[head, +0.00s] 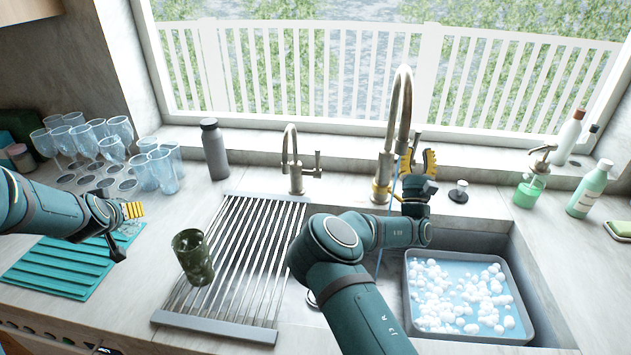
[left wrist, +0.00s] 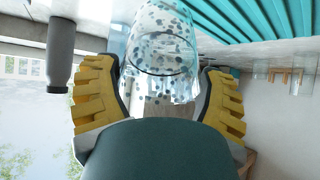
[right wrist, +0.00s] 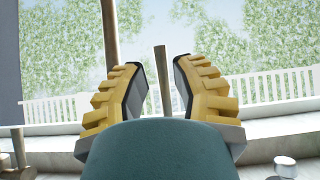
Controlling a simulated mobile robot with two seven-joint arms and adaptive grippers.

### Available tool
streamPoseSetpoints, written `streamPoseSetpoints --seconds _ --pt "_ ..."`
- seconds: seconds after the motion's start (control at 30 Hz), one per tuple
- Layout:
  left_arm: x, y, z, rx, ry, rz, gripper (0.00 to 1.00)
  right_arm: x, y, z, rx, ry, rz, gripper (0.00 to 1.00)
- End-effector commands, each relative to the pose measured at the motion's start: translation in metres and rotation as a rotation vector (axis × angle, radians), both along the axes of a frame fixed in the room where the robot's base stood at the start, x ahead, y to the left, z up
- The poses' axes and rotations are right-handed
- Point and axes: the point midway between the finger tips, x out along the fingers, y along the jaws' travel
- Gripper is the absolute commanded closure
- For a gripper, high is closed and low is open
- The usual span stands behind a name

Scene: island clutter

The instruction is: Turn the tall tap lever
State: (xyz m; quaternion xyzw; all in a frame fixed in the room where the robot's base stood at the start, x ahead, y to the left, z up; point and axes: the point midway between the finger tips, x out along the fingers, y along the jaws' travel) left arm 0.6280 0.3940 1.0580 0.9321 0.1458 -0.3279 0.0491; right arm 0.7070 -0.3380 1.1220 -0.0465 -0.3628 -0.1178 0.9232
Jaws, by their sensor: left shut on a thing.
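The tall tap (head: 404,95) stands behind the sink, with its curved spout above the basin. A thin upright post, apparently its lever (right wrist: 161,75), shows between the fingers of my right gripper (right wrist: 158,85) in the right wrist view. There are gaps on both sides of it, and contact cannot be seen. My right gripper (head: 416,165) is open beside the tall tap's right side in the head view. My left gripper (left wrist: 160,100) is shut on a clear spotted glass (left wrist: 162,45).
A smaller tap (head: 291,160) stands to the left. A tub (head: 412,318) of foamy water sits in the sink. Several glasses (head: 118,130), a grey bottle (head: 214,150) and a teal mat (head: 60,268) are left. Soap bottles (head: 592,188) stand right.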

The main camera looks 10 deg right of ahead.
Motion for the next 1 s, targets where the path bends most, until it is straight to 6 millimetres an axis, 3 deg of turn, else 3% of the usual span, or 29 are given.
streamPoseSetpoints --seconds 0.5,0.53,0.6,0.63,1.0 --pt "0.0003 0.0001 0.0007 0.001 -0.002 0.0 0.69 -0.0064 0.0016 -0.0075 -0.028 -0.11 -0.001 0.75" --pt "0.0003 0.0001 0.0007 0.001 -0.002 0.0 0.69 -0.0064 0.0016 -0.0075 -0.028 -0.11 -0.001 0.71" --pt "0.0003 0.0001 0.0007 0.001 -0.002 0.0 0.69 -0.0063 0.0017 -0.0074 -0.028 -0.108 0.0 0.96" --pt "0.0003 0.0001 0.0007 0.001 -0.002 0.0 0.69 -0.0063 0.0017 -0.0074 -0.028 -0.108 0.0 1.0" --pt "0.0003 0.0001 0.0007 0.001 -0.002 0.0 0.69 -0.0055 0.0017 -0.0062 -0.025 -0.099 0.001 1.0"
